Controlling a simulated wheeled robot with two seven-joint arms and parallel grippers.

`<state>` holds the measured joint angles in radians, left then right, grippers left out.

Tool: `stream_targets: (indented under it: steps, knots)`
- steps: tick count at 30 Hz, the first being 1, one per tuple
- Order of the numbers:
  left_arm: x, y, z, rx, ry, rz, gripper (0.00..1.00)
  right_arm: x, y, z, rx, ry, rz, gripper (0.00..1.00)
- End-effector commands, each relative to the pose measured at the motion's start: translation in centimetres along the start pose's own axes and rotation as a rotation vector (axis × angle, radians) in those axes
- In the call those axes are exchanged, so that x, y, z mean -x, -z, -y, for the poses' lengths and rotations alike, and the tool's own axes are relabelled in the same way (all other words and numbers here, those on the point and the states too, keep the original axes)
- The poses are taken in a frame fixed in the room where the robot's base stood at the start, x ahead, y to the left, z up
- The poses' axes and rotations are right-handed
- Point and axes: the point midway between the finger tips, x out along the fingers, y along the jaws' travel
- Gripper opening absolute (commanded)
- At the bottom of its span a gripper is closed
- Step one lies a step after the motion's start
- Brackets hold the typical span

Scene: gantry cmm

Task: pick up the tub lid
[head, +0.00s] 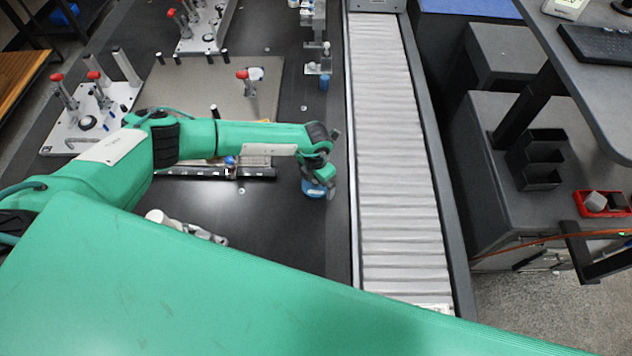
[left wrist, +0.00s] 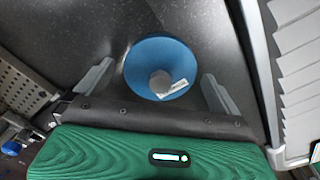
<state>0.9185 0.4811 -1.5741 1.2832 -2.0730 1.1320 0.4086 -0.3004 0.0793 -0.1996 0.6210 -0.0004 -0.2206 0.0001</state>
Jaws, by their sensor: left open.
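The tub lid, a round blue disc (left wrist: 161,54) with a grey centre and a small white label, lies on the dark table in the left wrist view. In the head view it shows as a blue edge (head: 316,190), partly hidden under my left gripper (head: 320,180). In the left wrist view my left gripper (left wrist: 158,85) is open. Its two grey fingers stand to either side of the lid, apart from it. I cannot tell how high the fingertips are above the table. My right gripper is not in view.
A roller conveyor (head: 398,150) with a raised metal edge runs just right of the lid. A fixture plate (head: 235,95) with clamps and a black rail (head: 215,173) lie behind and left of my left gripper. The dark table (head: 260,215) in front is mostly clear.

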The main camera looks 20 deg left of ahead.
Motion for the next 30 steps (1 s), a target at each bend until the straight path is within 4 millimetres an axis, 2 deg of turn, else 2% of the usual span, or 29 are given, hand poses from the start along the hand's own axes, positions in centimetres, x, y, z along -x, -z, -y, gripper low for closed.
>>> stream_targets:
  steps: [5,8,12,23,26,30]
  knots:
    - [-0.1,0.0,0.0,0.000,0.000,0.000,1.00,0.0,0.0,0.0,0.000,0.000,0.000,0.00]
    - [-0.1,0.0,0.0,0.000,0.000,0.000,0.84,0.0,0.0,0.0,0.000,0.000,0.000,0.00]
    - [0.0,0.0,0.0,0.000,0.000,0.000,0.58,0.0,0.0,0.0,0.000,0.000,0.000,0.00]
    - [0.3,0.0,0.0,0.001,0.000,0.000,0.57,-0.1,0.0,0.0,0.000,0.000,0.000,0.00]
    - [0.9,0.0,0.0,0.000,0.000,0.000,0.57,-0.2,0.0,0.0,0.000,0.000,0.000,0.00]
    - [2.9,0.0,-0.1,-0.001,-0.001,0.002,0.57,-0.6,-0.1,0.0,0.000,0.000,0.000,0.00]
